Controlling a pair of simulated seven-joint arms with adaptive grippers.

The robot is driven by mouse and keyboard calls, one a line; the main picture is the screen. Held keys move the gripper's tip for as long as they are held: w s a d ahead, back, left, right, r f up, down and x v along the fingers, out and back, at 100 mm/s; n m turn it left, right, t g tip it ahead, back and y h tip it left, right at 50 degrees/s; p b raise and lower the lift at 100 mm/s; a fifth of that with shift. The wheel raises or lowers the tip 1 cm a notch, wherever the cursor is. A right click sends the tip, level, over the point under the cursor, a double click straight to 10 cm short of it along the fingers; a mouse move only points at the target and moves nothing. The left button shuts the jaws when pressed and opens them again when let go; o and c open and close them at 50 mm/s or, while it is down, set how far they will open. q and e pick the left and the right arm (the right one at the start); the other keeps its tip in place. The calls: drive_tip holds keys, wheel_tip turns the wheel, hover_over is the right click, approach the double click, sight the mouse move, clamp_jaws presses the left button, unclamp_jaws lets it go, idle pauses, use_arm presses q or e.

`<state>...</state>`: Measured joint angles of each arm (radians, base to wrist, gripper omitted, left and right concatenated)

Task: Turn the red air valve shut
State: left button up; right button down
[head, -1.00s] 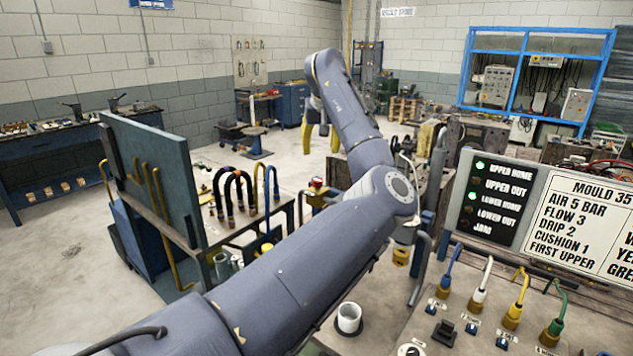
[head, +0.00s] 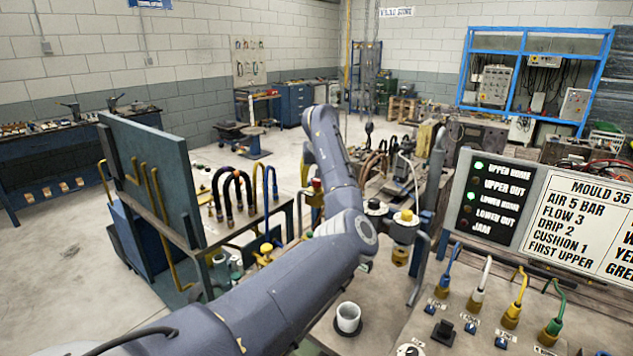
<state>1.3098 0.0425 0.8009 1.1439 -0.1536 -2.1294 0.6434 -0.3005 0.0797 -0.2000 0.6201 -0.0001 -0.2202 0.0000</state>
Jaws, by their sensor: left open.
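The red air valve (head: 316,186) shows as a small red cap on a yellow fitting at the right end of the hose bench, just left of my left arm's forearm. My left gripper (head: 313,176) hangs fingers down from the wrist, right at the valve. One yellow finger shows just left of and above the red cap; the other is hidden behind my forearm. The gripper is open. I cannot tell whether a finger touches the valve. My right gripper is not in view.
A blue-grey upright panel (head: 150,185) and dark looped hoses (head: 232,192) stand left of the valve. A yellow-topped fitting (head: 405,218) and a white cup (head: 348,317) are right of my arm. A status board (head: 490,195) stands at the right.

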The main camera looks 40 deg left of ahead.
use_arm(q)
drive_tip(key=shift+o, duration=0.2)
drive_tip(key=shift+f, duration=0.2)
clamp_jaws()
idle(0.4)
